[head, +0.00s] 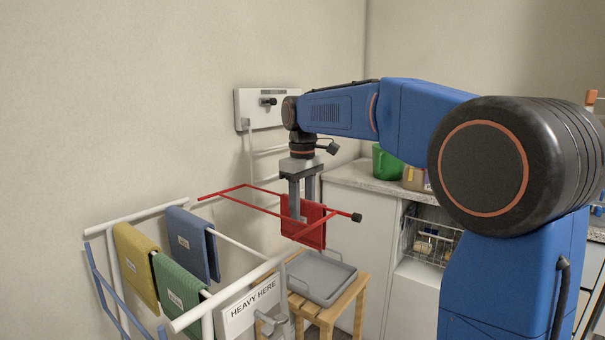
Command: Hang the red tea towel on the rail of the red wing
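The red tea towel (314,228) hangs folded at the red wing (258,207), with its top edge along the wing's far rail. Whether the towel's weight rests on that rail is not clear. My gripper (302,208) points straight down over the wing, with one finger in front of the towel and the other passing behind its top. The fingers appear closed on the towel's upper part. The far fingertip is hidden by the towel. The red wing extends level from the drying rack and ends at a black knob (356,217).
A yellow towel (137,262), a green towel (179,290) and a blue towel (190,243) hang on the white rack bars. A sign (250,307) reads "HEAVY HERE". A grey tray (320,277) sits on a wooden stool (345,302) below the wing. A counter (372,181) stands behind.

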